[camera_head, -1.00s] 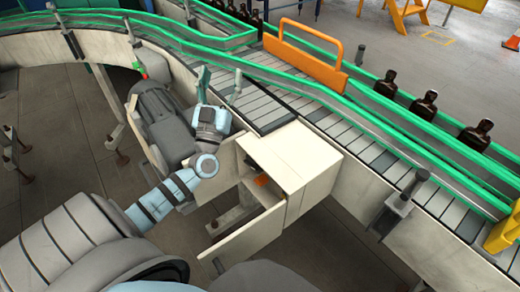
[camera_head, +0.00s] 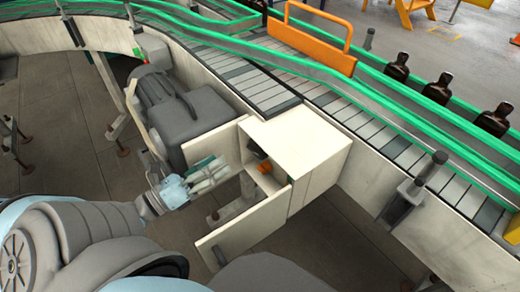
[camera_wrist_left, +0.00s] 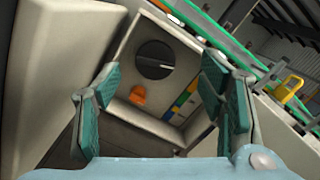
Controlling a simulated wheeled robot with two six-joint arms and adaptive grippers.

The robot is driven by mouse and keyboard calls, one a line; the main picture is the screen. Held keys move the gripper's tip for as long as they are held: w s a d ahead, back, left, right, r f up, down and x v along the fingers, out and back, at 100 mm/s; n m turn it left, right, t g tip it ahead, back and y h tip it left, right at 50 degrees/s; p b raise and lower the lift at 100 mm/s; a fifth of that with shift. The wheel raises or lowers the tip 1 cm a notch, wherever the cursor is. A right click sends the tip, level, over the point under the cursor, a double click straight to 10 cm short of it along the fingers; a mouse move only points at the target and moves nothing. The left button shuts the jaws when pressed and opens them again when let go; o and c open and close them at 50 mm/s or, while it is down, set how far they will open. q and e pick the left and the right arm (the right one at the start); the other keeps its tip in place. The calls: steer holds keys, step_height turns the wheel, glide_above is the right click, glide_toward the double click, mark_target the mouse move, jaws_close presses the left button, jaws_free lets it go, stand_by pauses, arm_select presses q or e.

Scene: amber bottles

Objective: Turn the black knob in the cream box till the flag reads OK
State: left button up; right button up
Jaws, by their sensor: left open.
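The cream box (camera_head: 309,143) hangs on the conveyor's side with its door (camera_head: 243,222) swung open. In the left wrist view the black knob (camera_wrist_left: 155,60) shows inside the box, round, with a grip bar across it. An orange piece (camera_wrist_left: 138,95) sits below the knob; it also shows in the head view (camera_head: 264,168). I cannot read any flag. My left gripper (camera_head: 222,165) is open and empty in front of the box opening, pointing at it. In the left wrist view its green-padded fingers (camera_wrist_left: 160,97) stand apart on either side of the knob, short of it. My right gripper is not seen.
A grey motor (camera_head: 185,110) stands left of the box. The slatted conveyor (camera_head: 375,137) with green rails runs behind it, carrying several amber bottles (camera_head: 438,92). An orange gate (camera_head: 310,48) spans the conveyor. Coloured strips (camera_wrist_left: 183,97) lie beside the knob.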

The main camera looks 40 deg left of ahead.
mark_target(259, 148)
arm_select(q)
steer(key=w+d+m+b, duration=0.1)
steer(key=w, duration=0.3)
steer(key=w+d+f+m+b, duration=0.1)
steer(key=w+b, duration=0.1)
steer(key=w, duration=0.1)
steer(key=w+d+f+m+g+b, duration=0.1)
steer(key=w+d, duration=0.1)
steer(key=w, duration=0.2)
steer(key=shift+w+d+f+h, duration=0.1)
steer(key=shift+w+f+h, duration=0.05)
steer(key=shift+w+h, duration=0.2)
steer(key=shift+w+d+b, duration=0.15)
steer(key=shift+w+b, duration=0.25)
steer(key=shift+w, duration=0.15)
steer(key=shift+c, duration=0.3)
steer(key=c, duration=0.9)
steer(key=shift+o, duration=0.2)
steer(key=shift+m, duration=0.5)
